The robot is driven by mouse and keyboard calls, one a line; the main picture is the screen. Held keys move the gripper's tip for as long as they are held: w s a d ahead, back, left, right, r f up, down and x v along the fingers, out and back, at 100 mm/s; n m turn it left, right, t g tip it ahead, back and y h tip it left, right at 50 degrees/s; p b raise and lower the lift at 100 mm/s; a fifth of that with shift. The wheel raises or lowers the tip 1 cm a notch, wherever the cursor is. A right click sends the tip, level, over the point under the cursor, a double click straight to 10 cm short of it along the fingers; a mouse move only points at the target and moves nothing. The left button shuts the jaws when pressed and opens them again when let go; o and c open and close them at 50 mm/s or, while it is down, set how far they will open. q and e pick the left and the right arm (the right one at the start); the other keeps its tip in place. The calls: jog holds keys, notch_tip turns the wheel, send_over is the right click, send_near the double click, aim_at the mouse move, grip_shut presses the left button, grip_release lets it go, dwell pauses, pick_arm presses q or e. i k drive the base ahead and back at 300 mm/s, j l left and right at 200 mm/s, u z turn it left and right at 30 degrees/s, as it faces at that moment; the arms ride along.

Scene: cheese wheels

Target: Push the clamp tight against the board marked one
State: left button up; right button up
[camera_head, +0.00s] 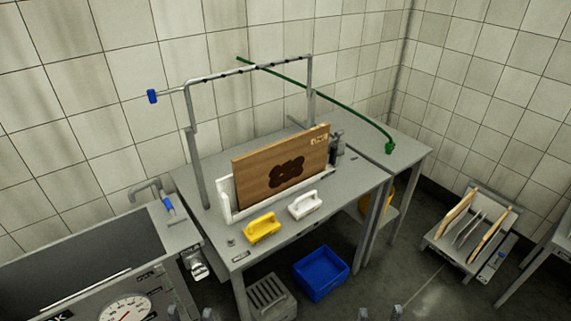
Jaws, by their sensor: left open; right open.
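A wooden board (252,178) with a dark brown blotch stands upright on edge in a white holder (226,203) on the grey table. A small pale label sits at its upper right corner; its writing is too small to read. A dark grey device (337,148), which looks like the clamp, stands at the board's right end. I cannot tell whether it touches the board. My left gripper (190,313) and my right gripper (380,313) show only as fingertips at the bottom edge. Both are open and empty, well short of the board.
A yellow brush (263,228) and a white brush (304,205) lie in front of the holder. A metal frame (250,68) with a green hose (340,100) rises behind. A blue crate (321,272) is on the floor. A sink and dial scale (125,309) stand left, a board rack (470,232) right.

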aim_at(334, 159)
jog(key=i+l+u, duration=0.1)
jog(key=i+l, duration=0.35)
jog(key=l, duration=0.2)
jog(key=i+l+u, duration=0.15)
jog(key=l, duration=0.2)
jog(key=i+l+u, duration=0.1)
jog(key=i+l, duration=0.15)
jog(key=i+l+u, duration=0.1)
jog(key=l, duration=0.4)
jog(key=i+l, duration=0.3)
jog(key=i+l+u, duration=0.15)
jog(key=l, duration=0.3)
